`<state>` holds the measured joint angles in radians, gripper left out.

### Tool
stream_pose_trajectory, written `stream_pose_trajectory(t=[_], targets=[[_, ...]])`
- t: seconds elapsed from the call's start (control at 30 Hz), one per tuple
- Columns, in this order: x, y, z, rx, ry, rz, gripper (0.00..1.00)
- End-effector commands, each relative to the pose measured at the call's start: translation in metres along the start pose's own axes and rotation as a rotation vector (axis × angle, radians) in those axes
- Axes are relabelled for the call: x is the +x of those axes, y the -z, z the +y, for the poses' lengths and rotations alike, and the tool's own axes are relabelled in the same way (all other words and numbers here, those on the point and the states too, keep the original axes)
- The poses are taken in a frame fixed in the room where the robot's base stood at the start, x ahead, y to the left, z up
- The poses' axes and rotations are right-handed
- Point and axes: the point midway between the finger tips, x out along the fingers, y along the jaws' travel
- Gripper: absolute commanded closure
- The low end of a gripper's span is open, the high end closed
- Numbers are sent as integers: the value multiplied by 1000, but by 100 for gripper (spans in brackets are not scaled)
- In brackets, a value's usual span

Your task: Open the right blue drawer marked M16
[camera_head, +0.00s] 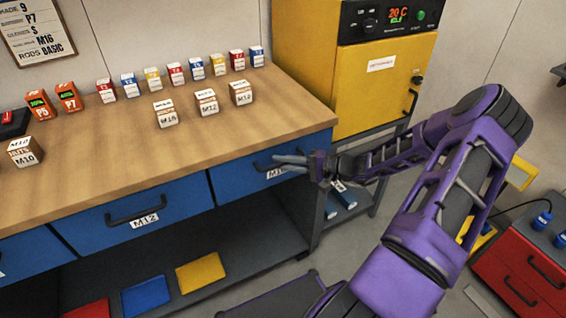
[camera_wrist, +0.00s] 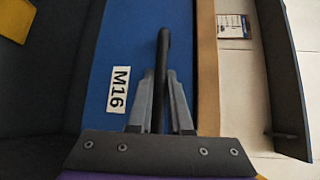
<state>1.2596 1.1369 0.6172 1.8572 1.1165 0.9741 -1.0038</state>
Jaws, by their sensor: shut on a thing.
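The blue drawer marked M16 (camera_head: 237,181) is the right one under the wooden workbench, and its front looks flush with the bench. In the wrist view its blue front (camera_wrist: 119,45) fills the middle, with the white M16 label (camera_wrist: 118,90) left of the handle. My gripper (camera_head: 290,164) reaches the drawer from the right. In the wrist view its two grey fingers (camera_wrist: 164,92) stand on either side of the dark bar handle (camera_wrist: 163,50), shut on it. In the head view the fingers partly hide the handle and label.
The M12 drawer (camera_head: 134,216) is to the left. Small boxes stand on the workbench top (camera_head: 215,125). A yellow oven (camera_head: 378,88) stands right of the bench. A red drawer cabinet (camera_head: 520,275) is at the lower right. Coloured flat items lie on the lower shelf (camera_head: 225,255).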

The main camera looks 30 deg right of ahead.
Motion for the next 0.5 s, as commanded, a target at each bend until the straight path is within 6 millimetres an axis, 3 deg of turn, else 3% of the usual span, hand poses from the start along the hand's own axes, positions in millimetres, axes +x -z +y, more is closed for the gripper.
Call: stream_pose_trajectory(t=[0.27,0.5], targets=[[-7,-6,1,1,0,1,100],[-41,-40,10,4,-1,4,100]])
